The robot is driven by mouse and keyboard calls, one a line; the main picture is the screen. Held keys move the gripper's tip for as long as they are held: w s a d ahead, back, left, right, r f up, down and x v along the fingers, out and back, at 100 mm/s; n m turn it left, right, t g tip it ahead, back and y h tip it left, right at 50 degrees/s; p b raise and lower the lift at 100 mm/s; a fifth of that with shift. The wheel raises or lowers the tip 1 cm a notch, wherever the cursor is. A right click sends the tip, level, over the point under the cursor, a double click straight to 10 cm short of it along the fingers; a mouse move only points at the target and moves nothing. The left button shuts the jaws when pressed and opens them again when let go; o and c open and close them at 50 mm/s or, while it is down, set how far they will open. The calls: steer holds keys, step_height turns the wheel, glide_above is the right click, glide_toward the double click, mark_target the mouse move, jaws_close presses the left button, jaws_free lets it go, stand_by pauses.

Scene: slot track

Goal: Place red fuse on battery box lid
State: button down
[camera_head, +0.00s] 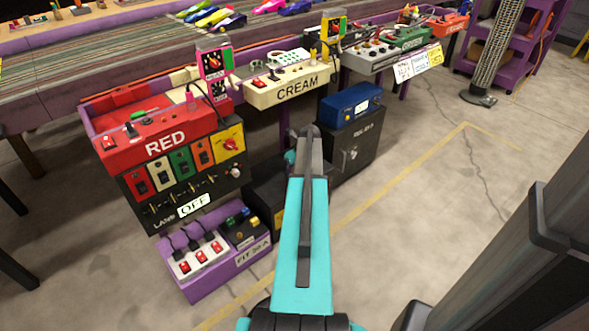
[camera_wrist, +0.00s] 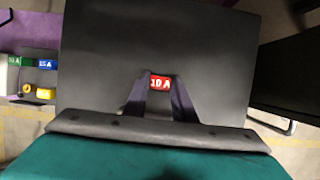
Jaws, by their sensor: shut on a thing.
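My gripper (camera_wrist: 160,76) is shut on the red fuse (camera_wrist: 160,83), which is marked 10 A and shows between the two dark fingertips in the wrist view. Beneath it spreads a flat dark grey top, the battery box lid (camera_wrist: 105,45). In the head view the black battery box (camera_head: 262,190) stands beside the purple fuse tray, partly behind my teal arm. My arm hides the gripper and the red fuse there.
The purple fuse tray (camera_head: 207,285) holds other fuses, among them a yellow one (camera_wrist: 42,93). A dark cabinet (camera_head: 357,150) with a blue box (camera_head: 352,104) on top stands to the right. The red console (camera_head: 150,128) is at left. Open floor lies right of my arm.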

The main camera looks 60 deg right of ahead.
stand_by(0.3)
steer(key=c, duration=1.5)
jaws_free()
steer(key=shift+f, duration=0.1)
steer(key=shift+o, duration=0.2)
steer(key=p+v, duration=0.4)
steer(key=v, duration=0.8)
steer(key=shift+w, duration=0.1)
